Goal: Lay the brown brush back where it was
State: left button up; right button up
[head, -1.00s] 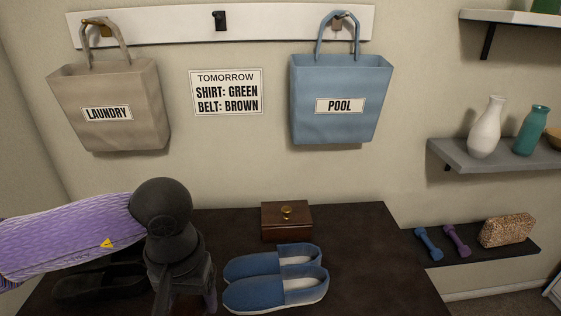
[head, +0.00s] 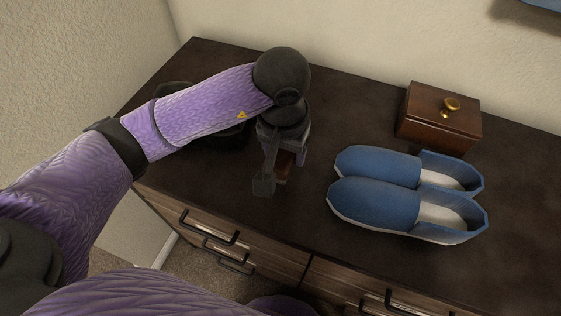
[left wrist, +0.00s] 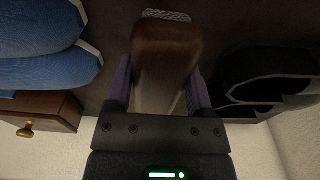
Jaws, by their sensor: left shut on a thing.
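My left gripper (head: 275,178) is over the dark dresser top, between the blue shoes and some black shoes. It is shut on the brown brush (head: 284,167), of which only a small brown part shows below the fingers in the head view. In the left wrist view the brush (left wrist: 166,60) sits between the two fingers (left wrist: 160,92), with its rounded brown end in sight. I cannot tell whether the brush touches the dresser top. My right gripper is not in view.
Blue slip-on shoes (head: 376,206) stand right of my left gripper. A wooden box (head: 437,119) with a brass knob is behind them. Black shoes (head: 232,137) lie partly hidden under my left arm. The dresser top (head: 300,230) is bare near its front edge.

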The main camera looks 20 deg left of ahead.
pick_arm(q)
notch_tip(320, 180, down, 5)
jog(key=shift+f+b, duration=0.15)
jog(key=shift+b, duration=0.55)
jog(key=o, duration=1)
jog(key=shift+o, duration=1.6)
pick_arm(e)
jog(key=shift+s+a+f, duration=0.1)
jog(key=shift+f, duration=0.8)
